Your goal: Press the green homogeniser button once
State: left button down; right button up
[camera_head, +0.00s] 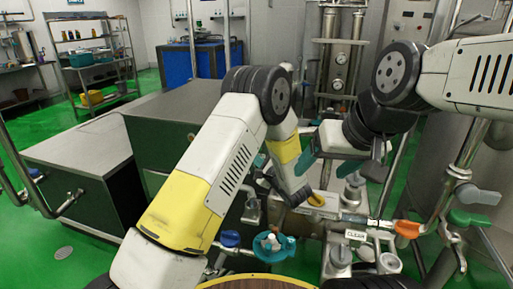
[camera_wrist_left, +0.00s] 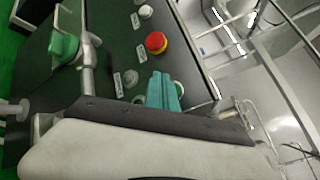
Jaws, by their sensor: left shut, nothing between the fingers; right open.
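In the left wrist view, a dark green control panel (camera_wrist_left: 112,50) carries a red mushroom button (camera_wrist_left: 156,42) on a yellow ring and several small pale buttons with labels. My left gripper (camera_wrist_left: 161,77) is shut and empty, its teal fingers together over the panel just below the red button. A small pale green rim (camera_wrist_left: 139,99) shows beside the fingers; I cannot tell whether it is the green button or whether the fingers touch it. In the head view the left fingers are mostly hidden behind my arm. My right gripper (camera_head: 326,167) is open and empty, in the air right of the left arm.
Dark green cabinets with steel tops (camera_head: 180,112) stand at left. Pipes with an orange handle (camera_head: 407,229) and a blue-grey handle (camera_head: 478,194) crowd the right. A shelf rack (camera_head: 92,62) stands far back.

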pick_arm(q)
jog(key=shift+w+d, duration=0.2)
jog(key=shift+w, duration=0.4)
jog(key=shift+w+d, duration=0.2)
jog(key=shift+w, duration=0.35)
jog(key=shift+w, duration=0.1)
dwell(1.2)
jog(key=shift+w+d, duration=0.15)
jog(key=shift+w, duration=0.15)
jog(key=shift+w+d, duration=0.1)
jog(key=shift+w, duration=0.3)
dwell(0.6)
jog(key=shift+s, duration=0.15)
jog(key=shift+s+a, duration=0.25)
jog(key=shift+s, duration=0.45)
jog(key=shift+s+a, duration=0.25)
jog(key=shift+s, duration=0.55)
jog(key=shift+s+a, duration=0.3)
jog(key=shift+s, duration=0.5)
jog(key=shift+s+a, duration=0.25)
jog(key=shift+s, duration=0.55)
